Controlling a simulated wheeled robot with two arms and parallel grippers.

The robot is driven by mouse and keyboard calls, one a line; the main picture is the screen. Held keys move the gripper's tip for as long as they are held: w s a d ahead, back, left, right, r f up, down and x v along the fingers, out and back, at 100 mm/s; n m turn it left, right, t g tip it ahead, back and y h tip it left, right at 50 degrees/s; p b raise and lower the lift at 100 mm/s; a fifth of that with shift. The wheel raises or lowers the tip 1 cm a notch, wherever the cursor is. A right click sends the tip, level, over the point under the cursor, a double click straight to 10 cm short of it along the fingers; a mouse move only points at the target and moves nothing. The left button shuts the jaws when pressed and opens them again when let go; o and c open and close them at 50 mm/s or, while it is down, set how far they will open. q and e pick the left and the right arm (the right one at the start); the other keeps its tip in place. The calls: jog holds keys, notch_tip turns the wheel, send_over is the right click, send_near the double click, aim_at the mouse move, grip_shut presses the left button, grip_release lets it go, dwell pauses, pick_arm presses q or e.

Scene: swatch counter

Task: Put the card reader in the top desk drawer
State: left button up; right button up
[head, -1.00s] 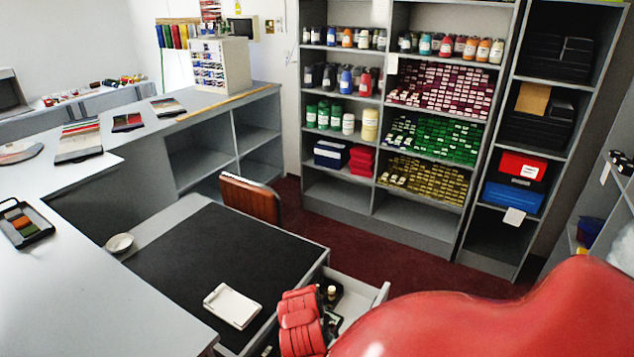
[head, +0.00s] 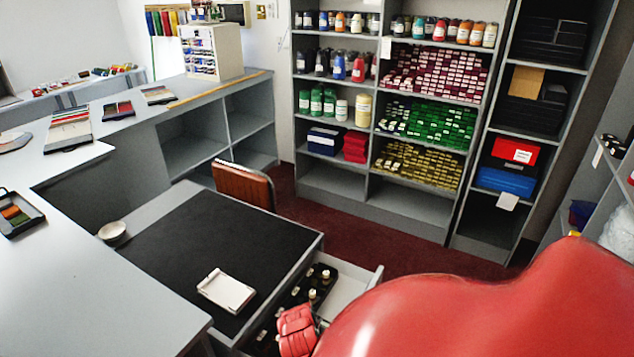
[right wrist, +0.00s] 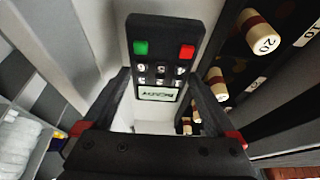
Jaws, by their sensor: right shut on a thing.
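The card reader (right wrist: 163,48) is a dark handset with a green button, a red button, number keys and a small label. In the right wrist view my right gripper (right wrist: 158,84) is shut on it, one finger on each side. The reader is over the pale inside of the open drawer (head: 352,283), beside a black tray of rolls. I cannot tell whether it touches the bottom. In the head view the reader and right fingertips are hidden; only my red wrist shows at the drawer. My left gripper is not in view.
The black tray (head: 290,300) with several coin rolls (right wrist: 258,32) fills the drawer's left part. A brown chair (head: 243,186) stands behind the desk.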

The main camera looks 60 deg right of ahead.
jog(key=shift+f+p, duration=0.5)
jog(key=shift+f, duration=1.45)
jog(key=o, duration=1.4)
jog(key=shift+f, duration=0.1)
jog(key=shift+c, duration=0.2)
jog(key=b+v, duration=0.3)
jog(key=v, duration=0.9)
jog(key=shift+r, duration=0.25)
jog(key=shift+s+f, duration=0.1)
